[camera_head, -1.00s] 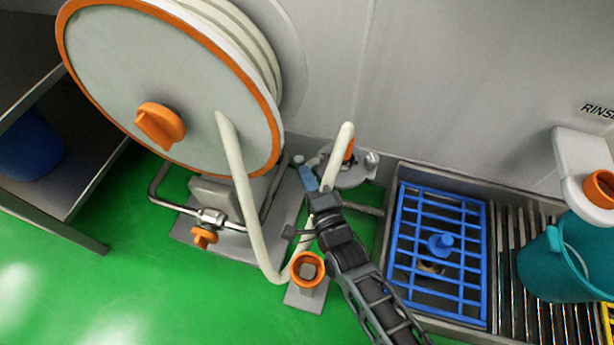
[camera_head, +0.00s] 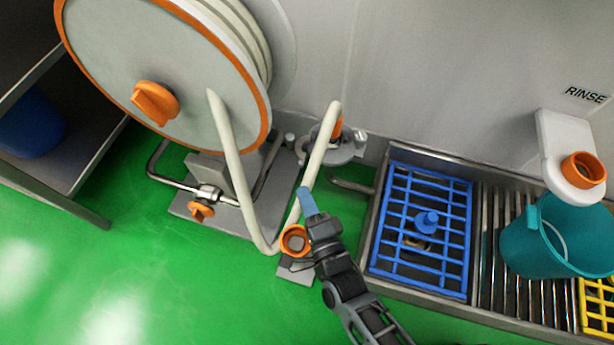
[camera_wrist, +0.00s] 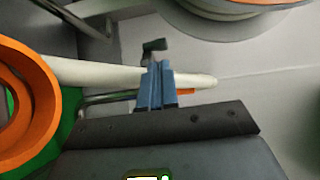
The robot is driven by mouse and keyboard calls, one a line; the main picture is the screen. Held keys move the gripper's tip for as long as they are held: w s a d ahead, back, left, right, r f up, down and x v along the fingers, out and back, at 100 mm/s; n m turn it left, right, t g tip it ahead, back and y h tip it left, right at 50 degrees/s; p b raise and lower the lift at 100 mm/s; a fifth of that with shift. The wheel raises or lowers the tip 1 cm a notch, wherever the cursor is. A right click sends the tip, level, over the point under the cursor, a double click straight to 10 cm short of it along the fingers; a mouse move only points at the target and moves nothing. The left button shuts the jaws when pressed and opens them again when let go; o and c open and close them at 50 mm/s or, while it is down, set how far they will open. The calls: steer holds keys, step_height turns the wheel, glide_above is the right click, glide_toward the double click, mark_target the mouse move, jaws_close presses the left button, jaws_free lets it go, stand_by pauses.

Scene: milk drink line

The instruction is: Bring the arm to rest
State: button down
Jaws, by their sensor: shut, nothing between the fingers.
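My gripper (camera_head: 306,200) has blue-grey fingers, shut together and empty. In the head view it points up and left, just above and right of an orange ring holder (camera_head: 294,241) on a grey foot. In the wrist view the shut fingers (camera_wrist: 158,82) overlap a cream hose (camera_wrist: 100,73) behind them. I cannot tell whether they touch it. The orange ring holder is large and close at the left of the wrist view (camera_wrist: 22,105).
A big hose reel (camera_head: 160,70) with an orange rim stands at upper left. To the right, a sink trough holds a blue grid (camera_head: 418,225). A teal bucket (camera_head: 530,245) stands beside it, under an orange-ringed wall bracket (camera_head: 575,165). Green floor (camera_head: 120,270) is free at lower left.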

steer(key=shift+s+a, duration=0.1)
steer(key=shift+s, duration=0.65)
steer(key=s+d+r+n+h, duration=0.1)
steer(key=s+d+r+n, duration=0.2)
steer(key=s+d, duration=0.35)
steer(key=s+d+r+n+h, duration=0.1)
steer(key=s+d+r+n, duration=0.2)
steer(key=s, duration=0.6)
steer(key=s+d+r+n+g+h, duration=0.1)
steer(key=s+d+r+n, duration=0.25)
steer(key=s+r, duration=0.3)
steer(key=s+d+r+n+g+h, duration=0.1)
steer(key=s+d+r+n+h, duration=0.15)
steer(key=s+d+r, duration=0.35)
step_height(320, 180, up, 34)
steer(key=s+n+p, duration=0.1)
steer(key=n+p, duration=0.1)
steer(key=p, duration=2.6)
steer(key=shift+d+n, duration=0.3)
